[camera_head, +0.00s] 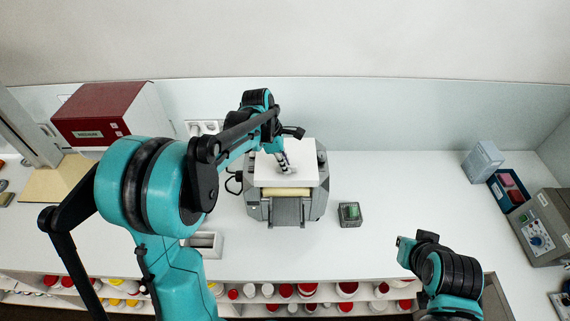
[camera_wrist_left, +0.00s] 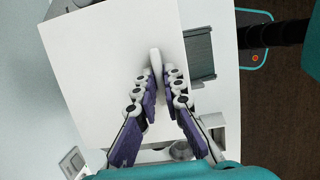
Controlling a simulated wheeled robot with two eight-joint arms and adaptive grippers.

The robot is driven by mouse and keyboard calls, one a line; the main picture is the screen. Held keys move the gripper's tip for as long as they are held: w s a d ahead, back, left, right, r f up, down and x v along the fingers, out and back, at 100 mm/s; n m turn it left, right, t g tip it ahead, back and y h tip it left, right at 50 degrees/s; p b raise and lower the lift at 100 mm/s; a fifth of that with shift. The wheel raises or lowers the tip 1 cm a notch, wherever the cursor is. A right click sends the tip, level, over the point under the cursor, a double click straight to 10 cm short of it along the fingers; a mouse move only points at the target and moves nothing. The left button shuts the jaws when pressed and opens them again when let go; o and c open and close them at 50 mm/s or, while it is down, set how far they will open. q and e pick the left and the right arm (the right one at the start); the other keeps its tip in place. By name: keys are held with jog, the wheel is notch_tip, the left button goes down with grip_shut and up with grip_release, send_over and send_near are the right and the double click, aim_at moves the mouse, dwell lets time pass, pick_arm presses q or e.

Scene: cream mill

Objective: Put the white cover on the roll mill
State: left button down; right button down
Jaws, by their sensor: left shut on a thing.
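The white cover (camera_head: 268,171) is a flat plate with a raised handle, seen over the top of the grey roll mill (camera_head: 290,211). A cream roller strip shows below its front edge. In the left wrist view the cover (camera_wrist_left: 100,70) fills much of the picture. My left gripper (camera_head: 287,168) is shut on the cover's handle (camera_wrist_left: 155,60); its purple-padded fingers (camera_wrist_left: 159,88) sit on either side of it. I cannot tell whether the cover touches the mill. My right arm is at the lower right, away from the mill; its fingers do not show.
A small dark box with a green top (camera_head: 350,213) stands right of the mill. A small white tray (camera_head: 206,244) is at its front left. A red-and-white box (camera_head: 100,112) is at the back left. A grey instrument (camera_head: 541,228) is far right. The bench between is clear.

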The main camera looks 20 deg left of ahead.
pick_arm(q)
jog(key=shift+f, duration=0.1)
jog(key=c, duration=1.6)
grip_release()
jog(key=shift+o, duration=0.2)
jog(key=v, duration=1.2)
jog(key=s+f+m+t+y+b, duration=0.1)
jog(key=s+f+m+t+b, duration=0.1)
jog(key=s+f+m+b, duration=0.4)
jog(key=s+d+f+m+t+y+b, duration=0.1)
jog(key=s+f+m+t+b, duration=0.1)
jog(key=s+f+m+b, duration=0.4)
jog(key=s+f+m+t+y+b, duration=0.1)
jog(key=s+f+m+b, duration=0.6)
jog(key=f+b, duration=0.7)
notch_tip(320, 180, down, 5)
jog(key=shift+d+f+m+t, duration=0.15)
jog(key=shift+d+m+t, duration=0.35)
jog(key=shift+m, duration=0.6)
